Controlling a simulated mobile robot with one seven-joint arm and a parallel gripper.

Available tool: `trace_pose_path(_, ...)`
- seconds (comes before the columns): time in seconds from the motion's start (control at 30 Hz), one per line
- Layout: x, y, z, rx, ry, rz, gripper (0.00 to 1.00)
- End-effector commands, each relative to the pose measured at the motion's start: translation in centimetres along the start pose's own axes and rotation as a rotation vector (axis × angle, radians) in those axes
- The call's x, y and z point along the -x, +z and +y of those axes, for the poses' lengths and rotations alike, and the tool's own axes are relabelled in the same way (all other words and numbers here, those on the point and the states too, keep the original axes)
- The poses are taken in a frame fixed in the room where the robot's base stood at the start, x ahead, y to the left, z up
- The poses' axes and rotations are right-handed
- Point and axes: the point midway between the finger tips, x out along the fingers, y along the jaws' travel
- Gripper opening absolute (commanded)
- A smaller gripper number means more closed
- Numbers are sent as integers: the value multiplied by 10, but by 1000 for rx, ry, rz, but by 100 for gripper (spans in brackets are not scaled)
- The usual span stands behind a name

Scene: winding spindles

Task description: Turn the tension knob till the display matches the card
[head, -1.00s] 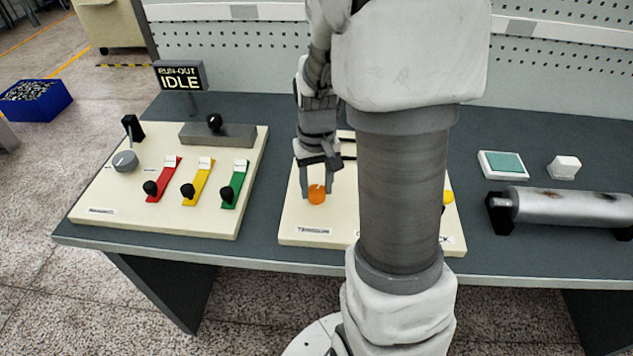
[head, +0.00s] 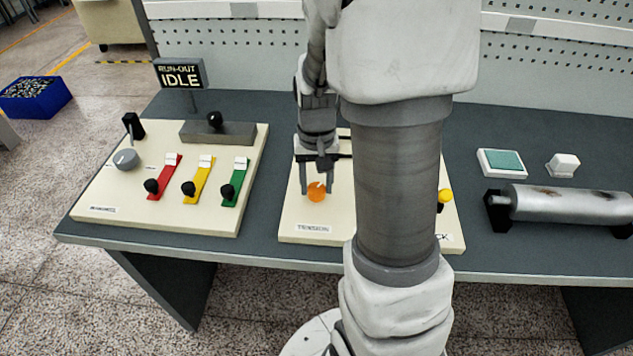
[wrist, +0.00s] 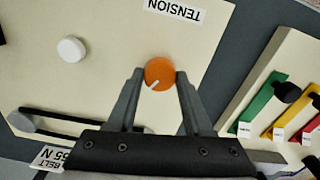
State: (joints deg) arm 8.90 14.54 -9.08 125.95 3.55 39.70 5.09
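The orange tension knob (head: 316,192) sits on a cream panel (head: 290,222) above the TENSION label (head: 313,229). It also shows in the wrist view (wrist: 160,72), its white mark pointing lower left there. My gripper (head: 316,187) has one finger on each side of the knob; in the wrist view (wrist: 160,76) both fingertips appear to touch its sides. A white card (wrist: 47,156) with BELT and a value in N, seemingly 55, shows upside down and partly cut off behind my gripper. I cannot make out a tension display in either view.
A white round knob (wrist: 72,49) and a dark belt (wrist: 50,118) share the panel. The left panel (head: 120,212) carries red, yellow and green levers and a grey dial (head: 126,159). A RUN-OUT sign (head: 180,76) reads IDLE. A metal roller (head: 565,203) lies at right.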

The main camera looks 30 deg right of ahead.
Motion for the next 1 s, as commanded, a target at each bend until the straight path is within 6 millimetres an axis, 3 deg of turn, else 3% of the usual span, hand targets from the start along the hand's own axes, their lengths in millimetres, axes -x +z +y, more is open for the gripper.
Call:
trace_pose_path(0.03,0,0,0,0,0,1,61)
trace_pose_path(0.13,0,0,0,0,0,1,79)
trace_pose_path(0.53,8,0,0,1,-1,1,79)
trace_pose_path(0.67,30,-1,0,0,-2,5,79)
trace_pose_path(1.0,114,-1,0,0,-2,5,79)
